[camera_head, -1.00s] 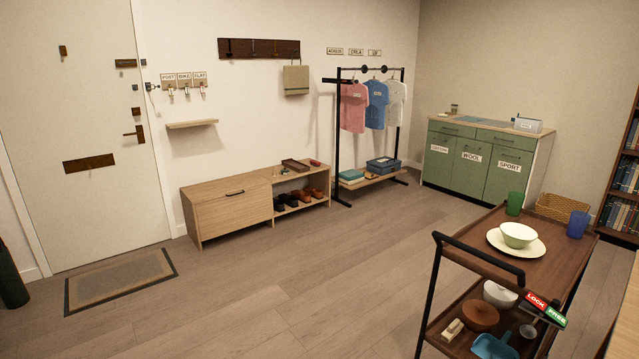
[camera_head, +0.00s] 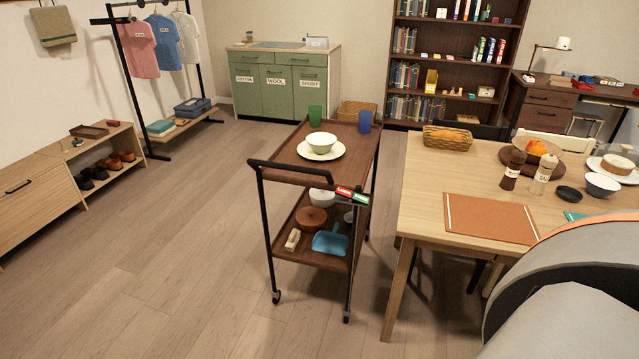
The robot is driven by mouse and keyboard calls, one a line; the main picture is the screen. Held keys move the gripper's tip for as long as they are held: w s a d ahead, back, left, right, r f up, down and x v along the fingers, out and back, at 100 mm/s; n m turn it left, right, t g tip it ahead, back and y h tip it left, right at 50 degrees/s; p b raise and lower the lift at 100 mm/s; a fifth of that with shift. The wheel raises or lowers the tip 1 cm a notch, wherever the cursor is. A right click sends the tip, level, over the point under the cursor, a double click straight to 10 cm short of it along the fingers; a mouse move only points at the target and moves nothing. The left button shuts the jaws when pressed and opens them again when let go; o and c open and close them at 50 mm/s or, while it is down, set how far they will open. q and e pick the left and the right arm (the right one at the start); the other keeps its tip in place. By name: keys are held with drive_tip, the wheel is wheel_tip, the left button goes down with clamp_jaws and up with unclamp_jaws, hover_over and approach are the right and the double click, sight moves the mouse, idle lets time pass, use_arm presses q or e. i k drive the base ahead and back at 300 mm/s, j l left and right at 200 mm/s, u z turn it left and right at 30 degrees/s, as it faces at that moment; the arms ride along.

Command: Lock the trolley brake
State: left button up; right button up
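The trolley (camera_head: 285,168) is a dark wooden two-tier cart with a black frame, a bar handle facing me and casters. It stands upright in the middle of the head view. At its near right corner is a brake tag with a red LOCK part (camera_head: 344,191) and a green FREE part (camera_head: 361,198). Whether the brake is set I cannot tell. On its top are a white plate with a bowl (camera_head: 321,142), a green cup (camera_head: 315,116) and a blue cup (camera_head: 365,121). A blue dustpan (camera_head: 331,240) and bowls are on its lower shelf. Neither gripper is in view.
A wooden dining table (camera_head: 425,205) with a placemat, basket and shakers stands close to the trolley's right. A grey rounded part of mine fills the lower right corner. The floor (camera_head: 165,240) left of and before the trolley is clear.

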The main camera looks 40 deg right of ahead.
sight(353, 197)
drive_tip(key=z, duration=1.35)
